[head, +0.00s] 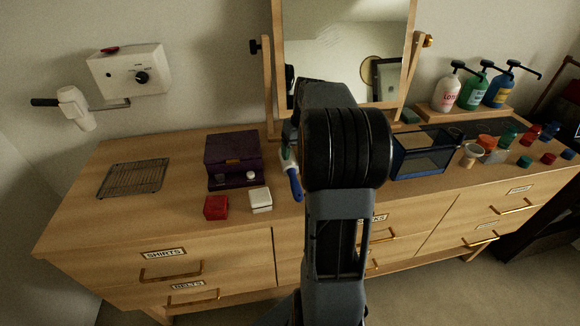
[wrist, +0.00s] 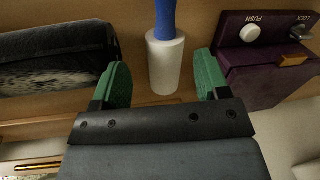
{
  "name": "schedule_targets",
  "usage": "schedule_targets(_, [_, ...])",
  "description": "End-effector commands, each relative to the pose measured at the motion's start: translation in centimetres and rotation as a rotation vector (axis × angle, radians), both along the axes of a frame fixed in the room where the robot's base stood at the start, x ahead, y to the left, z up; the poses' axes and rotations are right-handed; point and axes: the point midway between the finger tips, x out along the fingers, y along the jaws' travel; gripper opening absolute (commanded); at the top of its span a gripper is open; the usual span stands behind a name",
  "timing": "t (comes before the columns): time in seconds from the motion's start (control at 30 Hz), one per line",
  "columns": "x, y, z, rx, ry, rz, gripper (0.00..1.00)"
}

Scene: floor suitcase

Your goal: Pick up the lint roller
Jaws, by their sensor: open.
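The lint roller has a blue handle and a white roll. In the head view it lies on the dresser top just right of the purple box, its blue handle (head: 295,186) toward the front edge and its roll partly hidden by my arm. In the wrist view its white roll (wrist: 165,68) lies between and slightly beyond the green fingertips, with the handle running off the top edge. My gripper (wrist: 163,80) is open, with a visible gap on both sides of the roll. In the head view my arm hides most of the gripper.
The purple box (head: 232,153) with a button and lock stands close beside the roller. A red box (head: 216,207) and a white box (head: 260,200) sit in front. A wire rack (head: 134,178) lies left; a blue see-through bin (head: 420,163) stands right. A mirror rises behind.

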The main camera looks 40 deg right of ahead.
Motion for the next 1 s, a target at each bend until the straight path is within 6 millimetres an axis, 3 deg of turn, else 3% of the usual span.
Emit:
schedule_targets(0.33, [0.1, 0.5, -2.5, 0.001, 0.002, 0.000, 0.69])
schedule_targets(0.63, [0.4, 1.3, -6.1, 0.001, 0.002, 0.000, 0.69])
schedule_targets(1.0, [0.4, 1.4, -6.8, -0.001, -0.001, 0.000, 0.69])
